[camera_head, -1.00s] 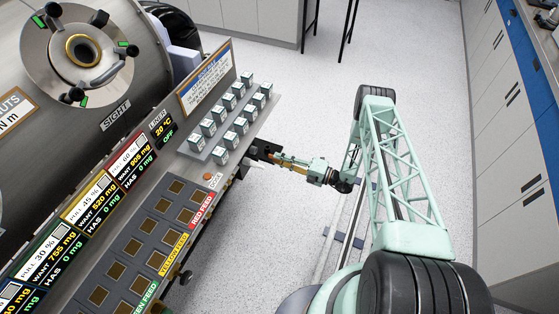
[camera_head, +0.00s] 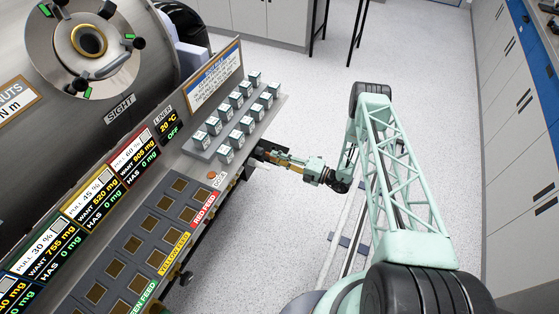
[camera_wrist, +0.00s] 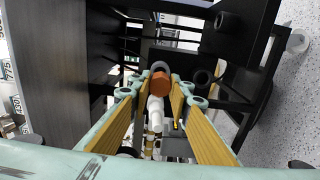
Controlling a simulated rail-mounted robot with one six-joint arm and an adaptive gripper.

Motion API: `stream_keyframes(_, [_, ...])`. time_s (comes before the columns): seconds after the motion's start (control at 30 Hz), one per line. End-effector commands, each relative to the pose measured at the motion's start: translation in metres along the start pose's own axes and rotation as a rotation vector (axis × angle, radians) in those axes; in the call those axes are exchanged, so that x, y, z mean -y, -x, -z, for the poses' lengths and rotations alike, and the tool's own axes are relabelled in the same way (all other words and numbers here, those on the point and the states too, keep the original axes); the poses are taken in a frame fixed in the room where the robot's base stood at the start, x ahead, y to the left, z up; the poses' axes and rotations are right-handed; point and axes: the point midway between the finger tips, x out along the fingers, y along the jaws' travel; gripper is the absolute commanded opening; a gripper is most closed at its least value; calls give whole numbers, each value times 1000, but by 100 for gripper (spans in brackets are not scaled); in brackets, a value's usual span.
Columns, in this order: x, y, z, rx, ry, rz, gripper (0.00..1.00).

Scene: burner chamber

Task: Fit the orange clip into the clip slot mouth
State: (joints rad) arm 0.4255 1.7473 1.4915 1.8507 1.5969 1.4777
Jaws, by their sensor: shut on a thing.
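The orange clip (camera_wrist: 161,83) shows in the wrist view as a small orange, faceted piece between the tips of my gripper (camera_wrist: 158,88). The gold-padded fingers close in on it from both sides. In the head view my gripper (camera_head: 284,161) reaches left, level, to a dark bracket (camera_head: 264,151) at the panel's right edge. The clip is too small to make out there. In the wrist view a grey round part (camera_wrist: 160,65) lies just behind the clip. I cannot tell whether this is the slot mouth or whether the clip touches it.
Black frame plates with dark round sockets (camera_wrist: 202,78) stand close around the fingertips. A dark panel wall (camera_wrist: 45,60) fills the wrist view's left. Several labelled cubes (camera_head: 237,115) stand on the console above the bracket.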

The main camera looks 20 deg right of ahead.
Motion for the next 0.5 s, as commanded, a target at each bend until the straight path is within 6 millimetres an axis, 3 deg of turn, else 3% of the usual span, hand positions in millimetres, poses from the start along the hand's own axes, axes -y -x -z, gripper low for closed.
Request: stream_keyframes(0.5, [0, -10, 0, 1, 0, 0, 0])
